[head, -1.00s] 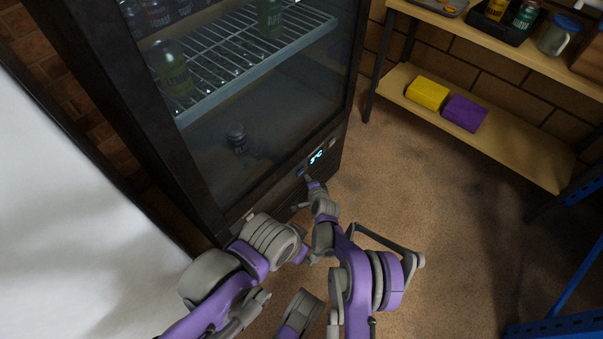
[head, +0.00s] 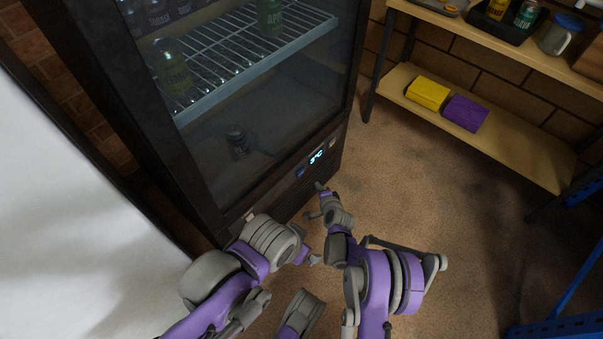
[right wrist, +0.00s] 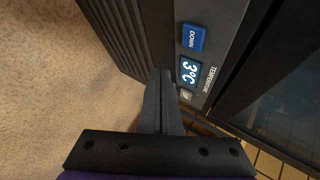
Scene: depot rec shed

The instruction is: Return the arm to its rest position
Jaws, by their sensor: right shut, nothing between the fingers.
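My right gripper (head: 318,187) is shut and empty, just in front of the lower panel of the black glass-door fridge (head: 193,190) and apart from the buttons. In the right wrist view, its closed fingers (right wrist: 160,75) point at the grille beside the temperature panel. The panel's display (head: 316,157) reads 3°C; it also shows in the right wrist view (right wrist: 189,72). A blue DOWN button (right wrist: 192,37) sits at one end of the display. My left gripper (head: 311,259) is low in the head view, in front of the fridge; its fingers are too unclear to judge.
A wooden shelf unit (head: 520,150) stands at the right, with a yellow block (head: 428,94) and a purple block (head: 465,113) on its lower board. Blue metal framing (head: 560,327) is at the lower right. The brown floor (head: 450,210) between is clear.

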